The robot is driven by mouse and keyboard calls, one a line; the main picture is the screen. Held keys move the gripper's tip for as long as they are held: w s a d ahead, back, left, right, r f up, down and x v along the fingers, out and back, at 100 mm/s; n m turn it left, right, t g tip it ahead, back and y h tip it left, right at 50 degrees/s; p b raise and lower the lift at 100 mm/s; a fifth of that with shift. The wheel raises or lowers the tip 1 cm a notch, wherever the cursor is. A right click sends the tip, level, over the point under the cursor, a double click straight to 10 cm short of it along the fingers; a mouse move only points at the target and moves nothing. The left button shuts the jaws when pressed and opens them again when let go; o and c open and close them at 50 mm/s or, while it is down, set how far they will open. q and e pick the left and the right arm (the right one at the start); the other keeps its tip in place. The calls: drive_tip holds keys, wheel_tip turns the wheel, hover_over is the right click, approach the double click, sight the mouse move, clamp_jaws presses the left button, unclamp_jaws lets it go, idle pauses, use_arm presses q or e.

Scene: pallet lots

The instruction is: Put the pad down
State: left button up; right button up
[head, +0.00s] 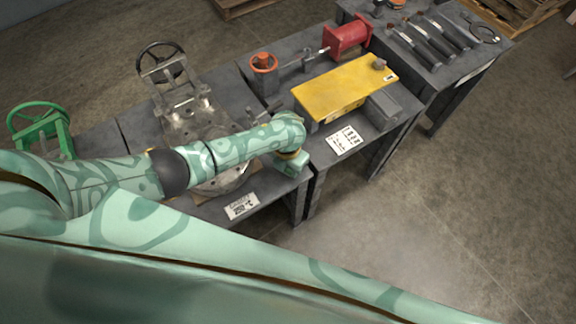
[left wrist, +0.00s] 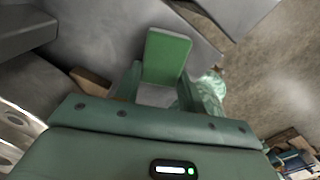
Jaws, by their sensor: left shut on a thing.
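A flat green pad (left wrist: 166,57) shows in the left wrist view, with its broad face toward the camera. My left gripper (left wrist: 166,88) is shut on the pad, with a finger on either side of its lower part. A grey tabletop lies behind the pad in that view; I cannot tell whether the pad touches it. In the head view my left gripper (head: 292,163) is at the front right corner of the left grey bench (head: 279,188), close to the gap to the middle bench. The pad is not clear there. My right gripper is not in view.
A metal fixture with a handwheel (head: 161,62) stands on the left bench. Hand tools (head: 428,43) lie on the right bench.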

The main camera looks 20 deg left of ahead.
sight(287, 169)
use_arm(q)
drive_tip(key=shift+r, duration=0.15)
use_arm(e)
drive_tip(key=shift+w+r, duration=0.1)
use_arm(q)
drive_tip(key=o, duration=0.9)
drive_tip(key=shift+f, duration=0.2)
drive_tip(key=shift+o, duration=0.2)
drive_tip(key=shift+r, duration=0.1)
wheel_tip(287, 169, up, 12)
drive_tip(key=p, duration=0.6)
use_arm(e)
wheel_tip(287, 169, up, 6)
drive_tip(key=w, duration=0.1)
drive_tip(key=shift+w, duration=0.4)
